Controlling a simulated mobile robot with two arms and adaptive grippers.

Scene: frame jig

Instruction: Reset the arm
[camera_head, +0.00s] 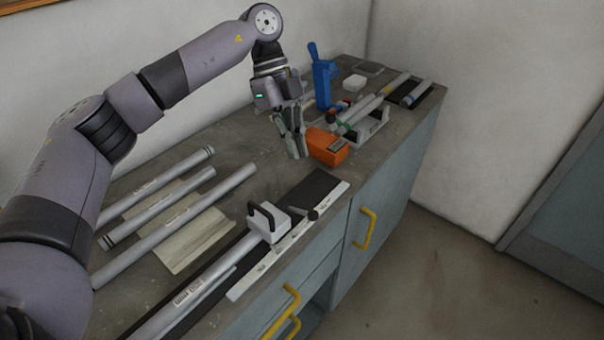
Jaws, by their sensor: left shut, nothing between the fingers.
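My left arm comes in from the left and reaches over the workbench (232,140). My left gripper (297,154) points down, with its fingers shut and empty. It is just left of an orange block-shaped thing (328,147); I cannot tell whether they touch. A frame jig (289,243) with a white clamp block (268,221) lies along the bench's front edge, holding a metal tube. My right arm and right gripper do not show.
Several metal tubes (160,206) lie on a wooden board (197,243) at the left. A blue tool (323,82), a small white box (354,82) and a grey fixture (367,128) with tubes crowd the far end. Yellow drawer handles (366,228) stick out in front.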

